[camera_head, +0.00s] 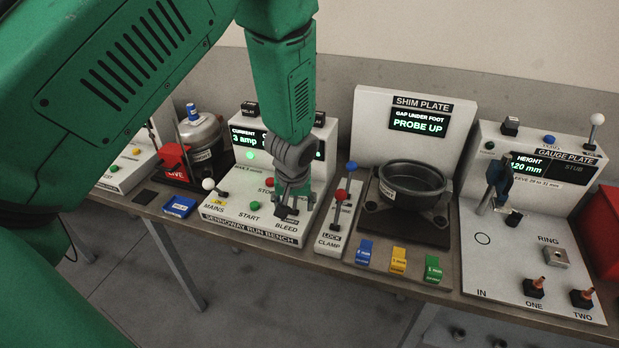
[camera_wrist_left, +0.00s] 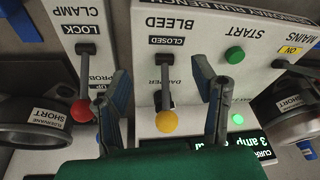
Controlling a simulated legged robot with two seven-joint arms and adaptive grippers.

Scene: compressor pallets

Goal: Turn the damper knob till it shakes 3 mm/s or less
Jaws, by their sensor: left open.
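The run bench (camera_head: 262,232) stands at centre left in the head view. Its display (camera_head: 243,139) reads CURRENT 3 amp; the rest is hidden behind my left arm, so no shake reading shows. My left gripper (camera_head: 295,205) is open and points down over the bench's BLEED end. In the left wrist view, seen upside down, my open fingers (camera_wrist_left: 162,75) stand either side of a lever with a yellow ball (camera_wrist_left: 167,122). That lever runs from the BLEED plate, marked CLOSED. A DAMPER label (camera_wrist_left: 165,86) is partly covered by the lever. I cannot make out the damper knob itself.
A red-ball clamp lever (camera_head: 340,196) stands just right of the gripper. A white-ball MAINS lever (camera_head: 209,185) and a green START button (camera_head: 255,206) lie left. The shim plate station (camera_head: 402,100) and gauge plate station (camera_head: 530,240) fill the right side.

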